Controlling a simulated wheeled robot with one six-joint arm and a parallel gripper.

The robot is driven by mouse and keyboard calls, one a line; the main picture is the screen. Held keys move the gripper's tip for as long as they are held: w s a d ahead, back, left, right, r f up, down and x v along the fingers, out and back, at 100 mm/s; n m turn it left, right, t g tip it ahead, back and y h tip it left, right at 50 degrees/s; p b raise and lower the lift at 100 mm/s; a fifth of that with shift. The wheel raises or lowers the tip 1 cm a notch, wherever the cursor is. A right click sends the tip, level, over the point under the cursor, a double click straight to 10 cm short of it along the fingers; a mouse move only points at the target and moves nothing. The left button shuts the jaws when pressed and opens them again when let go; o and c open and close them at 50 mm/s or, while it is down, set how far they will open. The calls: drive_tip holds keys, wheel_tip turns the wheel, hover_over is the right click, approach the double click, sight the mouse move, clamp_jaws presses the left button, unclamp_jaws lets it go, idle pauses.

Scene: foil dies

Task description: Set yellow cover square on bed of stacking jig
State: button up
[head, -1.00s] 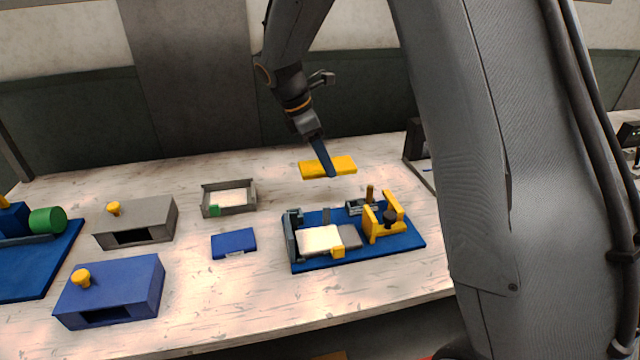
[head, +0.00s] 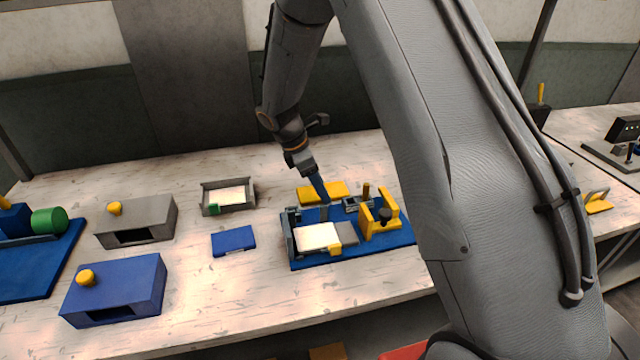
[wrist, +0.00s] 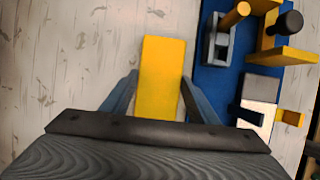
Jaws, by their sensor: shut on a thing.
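The yellow cover (head: 313,193) is a flat oblong plate. My gripper (head: 325,200) is shut on it, with one finger on each side in the wrist view (wrist: 162,95). The cover is just behind the stacking jig (head: 375,246), off its bed; its exact height is hard to tell. The jig has a blue base, a yellow bracket with a dark knob and a small grey clamp. On its bed lies a pale sheet or stack (head: 316,238) beside a grey block (head: 346,232). In the wrist view the jig (wrist: 210,85) is right of the cover.
A blue plate (head: 233,239) and a grey tray (head: 228,209) with a pale sheet lie left of the jig. Grey (head: 140,222) and blue (head: 120,292) boxes with yellow knobs stand further left. The jig's yellow bracket (head: 372,225) stands up as an obstacle.

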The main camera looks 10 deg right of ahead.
drive_tip(key=shift+f, duration=0.1)
drive_tip(key=o, duration=0.8)
